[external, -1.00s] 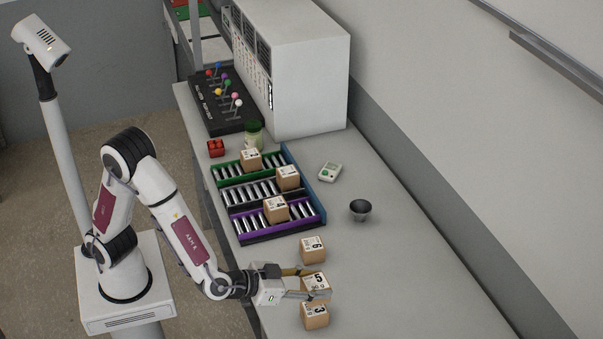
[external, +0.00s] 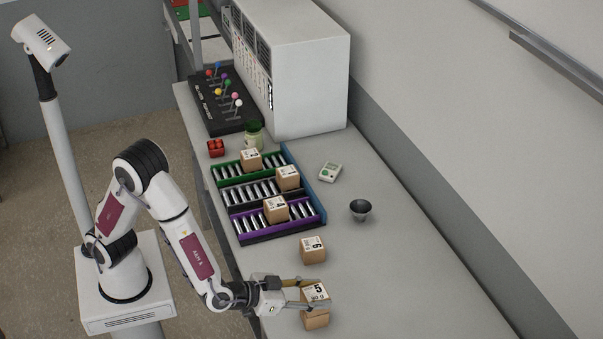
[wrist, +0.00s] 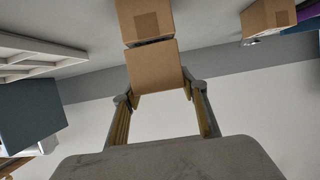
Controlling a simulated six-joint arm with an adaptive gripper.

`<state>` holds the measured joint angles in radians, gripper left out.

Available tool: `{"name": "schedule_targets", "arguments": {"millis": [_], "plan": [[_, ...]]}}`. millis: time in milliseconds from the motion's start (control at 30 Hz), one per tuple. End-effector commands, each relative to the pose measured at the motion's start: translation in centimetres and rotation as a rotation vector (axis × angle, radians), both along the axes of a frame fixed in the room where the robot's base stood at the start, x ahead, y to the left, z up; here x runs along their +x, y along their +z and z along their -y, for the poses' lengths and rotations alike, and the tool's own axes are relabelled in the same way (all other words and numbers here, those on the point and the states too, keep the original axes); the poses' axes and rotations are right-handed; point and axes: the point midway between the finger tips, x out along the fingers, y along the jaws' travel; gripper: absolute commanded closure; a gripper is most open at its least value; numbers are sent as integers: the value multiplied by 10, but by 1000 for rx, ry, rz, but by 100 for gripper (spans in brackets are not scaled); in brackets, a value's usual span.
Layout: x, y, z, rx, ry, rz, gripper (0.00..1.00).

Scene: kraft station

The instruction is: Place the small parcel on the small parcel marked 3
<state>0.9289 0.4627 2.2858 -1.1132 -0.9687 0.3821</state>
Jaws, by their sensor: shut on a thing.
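My gripper (external: 305,292) is shut on a small brown parcel labelled 5 (external: 316,291). The same parcel shows between the fingers in the wrist view (wrist: 154,66). It is held level directly over another parcel (external: 316,320), the one whose label read 3 earlier and is now covered. In the wrist view, which looks upside down, this lower parcel (wrist: 146,19) shows at the top edge with a thin dark line between the two. I cannot tell whether they touch.
A parcel marked 6 (external: 313,249) stands on the table just behind. A roller rack (external: 251,231) with green, black and purple lanes holds several parcels, one marked 4 (external: 276,209). A dark cup (external: 360,209) stands to the right. The table's right side is clear.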

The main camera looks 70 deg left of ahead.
Motion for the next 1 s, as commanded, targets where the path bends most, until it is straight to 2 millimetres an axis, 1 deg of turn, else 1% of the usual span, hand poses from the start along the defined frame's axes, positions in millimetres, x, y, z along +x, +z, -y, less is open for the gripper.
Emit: {"name": "schedule_targets", "arguments": {"millis": [533, 567, 600, 1000], "plan": [[0, -5, 0, -1, 1, 1, 80], [0, -5, 0, -1, 1, 0, 50], [0, -5, 0, -1, 1, 0, 41], [0, -4, 0, -1, 0, 0, 41]]}}
